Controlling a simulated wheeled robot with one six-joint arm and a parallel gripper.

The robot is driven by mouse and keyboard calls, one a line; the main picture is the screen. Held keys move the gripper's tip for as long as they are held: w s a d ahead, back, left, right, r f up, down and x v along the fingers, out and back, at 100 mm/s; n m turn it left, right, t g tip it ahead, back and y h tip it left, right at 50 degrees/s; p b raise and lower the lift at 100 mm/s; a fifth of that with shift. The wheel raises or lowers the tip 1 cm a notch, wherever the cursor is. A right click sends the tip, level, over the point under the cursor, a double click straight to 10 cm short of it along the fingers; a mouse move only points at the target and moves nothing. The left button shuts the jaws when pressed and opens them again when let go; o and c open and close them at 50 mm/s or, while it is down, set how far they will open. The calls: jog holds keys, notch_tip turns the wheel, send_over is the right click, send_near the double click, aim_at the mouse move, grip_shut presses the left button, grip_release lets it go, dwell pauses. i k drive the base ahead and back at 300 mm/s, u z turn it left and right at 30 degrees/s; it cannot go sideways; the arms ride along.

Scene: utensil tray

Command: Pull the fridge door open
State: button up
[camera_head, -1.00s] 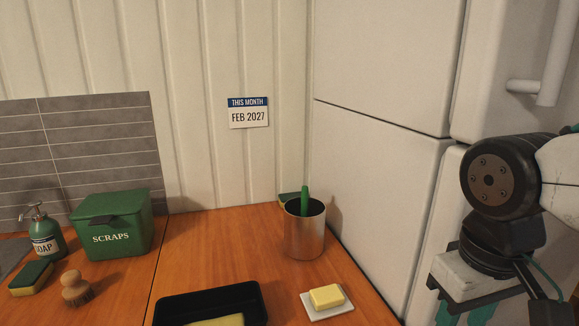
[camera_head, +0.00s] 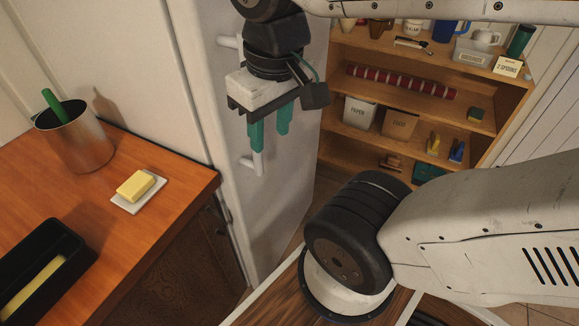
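The white fridge door (camera_head: 283,205) stands right of the wooden counter, and no open gap shows along it. A white bar handle (camera_head: 257,165) shows low on the door, with a short bracket beside it. Another white bracket (camera_head: 229,42) shows higher up; my gripper hides the part between. My gripper (camera_head: 266,143) hangs in front of the door with its two teal fingers pointing down and apart. The left finger overlaps the lower handle in the picture. I cannot tell whether it touches. Nothing shows between the fingers.
The counter (camera_head: 165,215) at left holds a metal can (camera_head: 85,145), butter (camera_head: 135,186) on a white dish and a black tray (camera_head: 62,240). A wooden shelf (camera_head: 345,105) with boxes and cups stands behind right. My arm fills the lower right.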

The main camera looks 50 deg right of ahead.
aim_at(267, 194)
jog(key=z, duration=1.35)
jog(key=k, duration=1.05)
jog(key=u, duration=1.7)
